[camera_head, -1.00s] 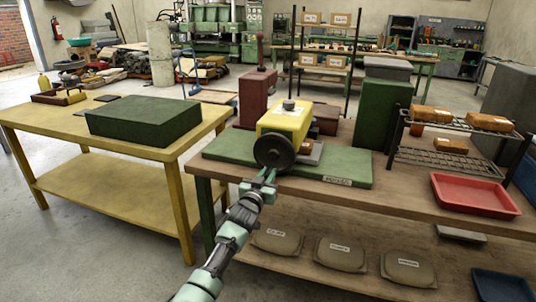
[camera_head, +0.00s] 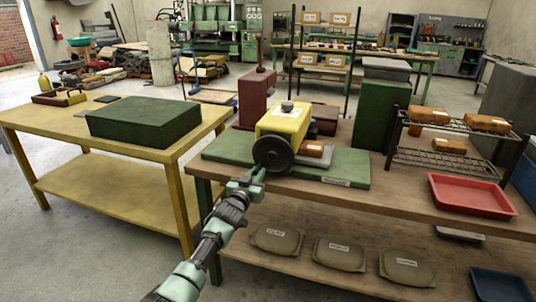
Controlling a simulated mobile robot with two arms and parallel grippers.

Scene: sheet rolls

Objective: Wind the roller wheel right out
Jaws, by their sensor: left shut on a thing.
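The roller wheel (camera_head: 272,153) is a dark round handwheel on the front of a yellow machine (camera_head: 284,121). The machine stands on a green base plate (camera_head: 345,168) on the wooden bench. My left gripper (camera_head: 256,172) reaches up from the lower left to the wheel's lower left rim and is shut there on the wheel. The fingertips are small in the picture and partly merge with the rim. A small orange-brown block with a white label (camera_head: 314,149) sits at the machine's right side. My right gripper is not in view.
A red tray (camera_head: 472,195) and a wire rack (camera_head: 447,160) with brown packages stand on the bench's right. A dark green block (camera_head: 375,122) stands behind the base plate. A yellow table (camera_head: 50,125) with a green box (camera_head: 144,121) is at left. Sacks lie on the lower shelf.

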